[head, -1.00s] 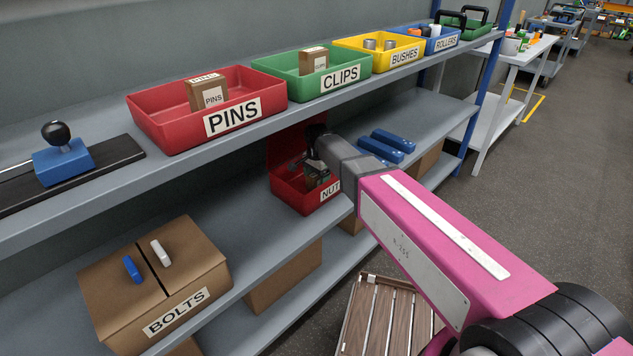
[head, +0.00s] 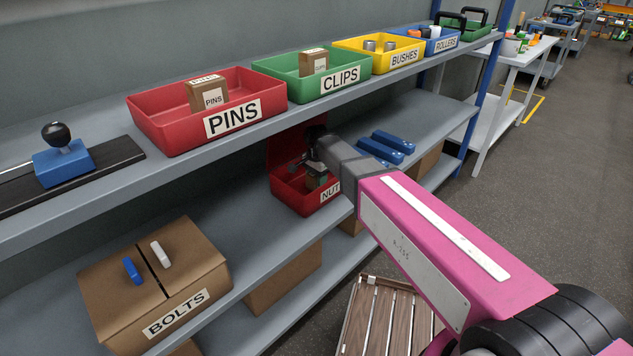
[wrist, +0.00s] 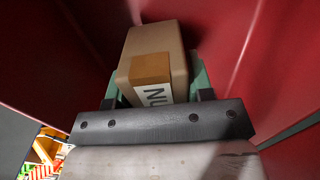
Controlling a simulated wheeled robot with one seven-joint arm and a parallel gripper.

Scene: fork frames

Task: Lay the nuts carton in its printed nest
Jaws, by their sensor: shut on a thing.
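The nuts carton (wrist: 155,50) is a brown box with an orange-brown band and a white label reading "NU" in the wrist view. My gripper (wrist: 155,82) is shut on it, with a greenish finger on each side. In the head view my gripper (head: 317,172) reaches down into the red NUT bin (head: 304,200) on the lower shelf. The carton is mostly hidden there by the gripper and the bin wall. Red walls (wrist: 245,60) surround the carton in the wrist view. I cannot make out a printed nest, or whether the carton touches the bin floor.
The upper shelf (head: 215,155) runs close above my arm and carries the red PINS bin (head: 160,130), green CLIPS bin (head: 285,85) and others. Blue blocks (head: 392,142) lie right of the NUT bin. The BOLTS carton (head: 150,290) stands at lower left, with bare shelf between.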

